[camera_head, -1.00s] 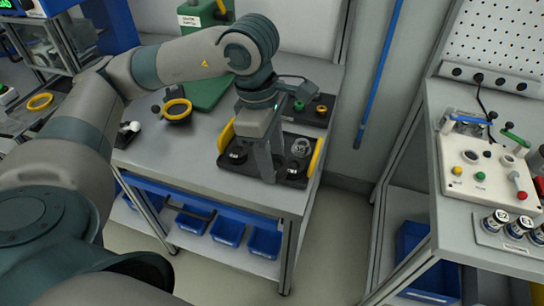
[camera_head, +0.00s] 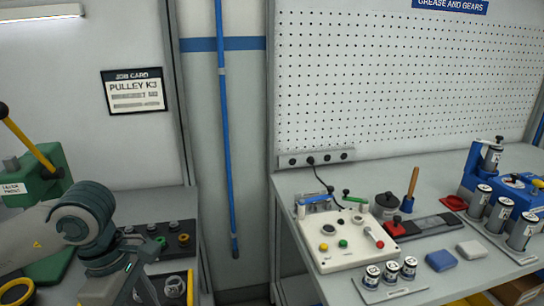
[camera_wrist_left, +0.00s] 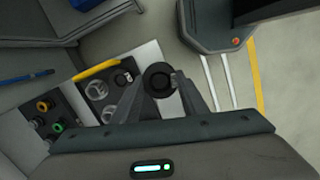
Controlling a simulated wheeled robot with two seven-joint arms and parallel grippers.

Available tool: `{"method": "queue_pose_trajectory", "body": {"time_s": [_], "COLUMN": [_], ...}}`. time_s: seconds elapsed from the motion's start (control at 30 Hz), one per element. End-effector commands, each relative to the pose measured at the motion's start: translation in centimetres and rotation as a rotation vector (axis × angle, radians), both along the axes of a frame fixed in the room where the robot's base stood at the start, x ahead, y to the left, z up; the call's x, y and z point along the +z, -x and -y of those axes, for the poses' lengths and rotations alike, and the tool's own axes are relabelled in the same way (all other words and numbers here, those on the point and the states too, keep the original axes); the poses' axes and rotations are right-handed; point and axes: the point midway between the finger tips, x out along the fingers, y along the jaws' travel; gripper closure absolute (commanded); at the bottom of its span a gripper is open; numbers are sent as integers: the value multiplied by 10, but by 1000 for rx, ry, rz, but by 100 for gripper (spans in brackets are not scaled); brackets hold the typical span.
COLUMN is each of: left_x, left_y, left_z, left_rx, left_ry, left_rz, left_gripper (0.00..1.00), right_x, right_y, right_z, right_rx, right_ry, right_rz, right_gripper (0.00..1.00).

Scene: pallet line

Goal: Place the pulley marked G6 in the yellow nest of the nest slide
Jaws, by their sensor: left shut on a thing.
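My left gripper (camera_wrist_left: 158,95) is shut on a dark round pulley (camera_wrist_left: 158,76) in the left wrist view; I cannot read its mark. In the head view this gripper (camera_head: 140,294) is at the bottom edge, partly cut off, with the pulley not made out. Beside it is a black tray (camera_wrist_left: 84,84) with yellow handles (camera_wrist_left: 97,71), holding pale-topped round parts (camera_wrist_left: 97,89). A yellow ring (camera_head: 15,291) is cut off at the lower left of the head view; I cannot tell whether it is the yellow nest. My right gripper is not in view.
A wall card (camera_head: 135,91) reads "PULLEY K3". A black rack (camera_head: 160,243) with coloured rings and a green press (camera_head: 40,178) stand on the left bench. A gap with a blue pole (camera_head: 228,150) separates it from the right bench, holding a control box (camera_head: 340,237) and several cans (camera_head: 390,271).

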Motion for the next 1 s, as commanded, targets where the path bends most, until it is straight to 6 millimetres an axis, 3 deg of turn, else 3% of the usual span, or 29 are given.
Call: {"method": "queue_pose_trajectory", "body": {"time_s": [0.8, 1.0], "left_x": [-50, -59], "left_y": [-24, -27], "left_z": [20, 24], "left_rx": [-1214, -1445], "left_ry": [0, 1], "left_rz": [-2, 0], "left_gripper": [86, 86], "right_x": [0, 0], "right_y": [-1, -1], "right_z": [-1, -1], "right_rx": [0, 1], "right_ry": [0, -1], "right_rz": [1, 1], "right_gripper": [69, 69]}}
